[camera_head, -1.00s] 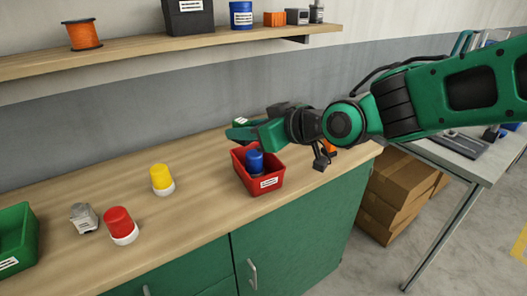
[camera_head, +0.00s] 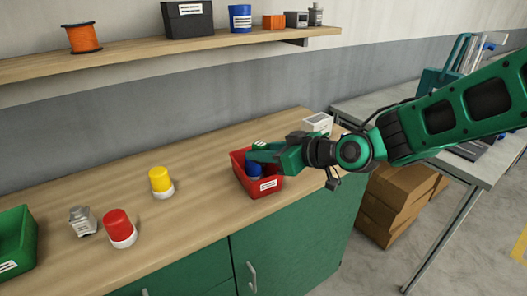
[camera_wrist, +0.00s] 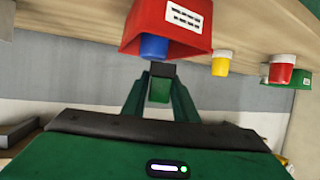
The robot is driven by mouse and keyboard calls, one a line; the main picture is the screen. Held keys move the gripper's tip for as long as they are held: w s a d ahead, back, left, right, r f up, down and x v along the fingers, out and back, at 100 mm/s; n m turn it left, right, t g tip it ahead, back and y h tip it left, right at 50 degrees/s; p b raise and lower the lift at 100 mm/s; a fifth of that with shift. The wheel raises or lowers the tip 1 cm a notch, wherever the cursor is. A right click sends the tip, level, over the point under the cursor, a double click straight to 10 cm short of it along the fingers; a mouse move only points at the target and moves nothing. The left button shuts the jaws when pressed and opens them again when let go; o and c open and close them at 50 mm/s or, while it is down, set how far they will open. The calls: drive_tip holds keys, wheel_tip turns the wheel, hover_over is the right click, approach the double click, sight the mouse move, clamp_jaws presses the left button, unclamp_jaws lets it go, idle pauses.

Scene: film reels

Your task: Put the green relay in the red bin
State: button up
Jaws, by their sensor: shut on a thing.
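The red bin (camera_head: 248,183) stands near the counter's front edge; in the wrist view it is at the top (camera_wrist: 140,22). A blue object (camera_head: 254,172) is inside it, also seen in the wrist view (camera_wrist: 154,46). My gripper (camera_head: 260,152) is shut on the green relay (camera_wrist: 160,90), whose dark end shows between the fingers in the wrist view. In the head view the relay's top (camera_head: 259,144) shows at the fingertips, over the bin's back part. Whether the relay touches the bin or the blue object cannot be told.
A yellow-topped button (camera_head: 160,179), a red-topped button (camera_head: 117,224), a grey part (camera_head: 82,220) and a green bin (camera_head: 16,240) are on the left. A white box (camera_head: 317,123) stands behind my arm. A shelf (camera_head: 130,56) runs above.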

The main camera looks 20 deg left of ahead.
drive_tip(key=shift+f, duration=0.55)
drive_tip(key=o, duration=1.1)
drive_tip(key=shift+r, duration=0.25)
drive_tip(key=v, duration=1.2)
drive_tip(key=shift+r, duration=0.4)
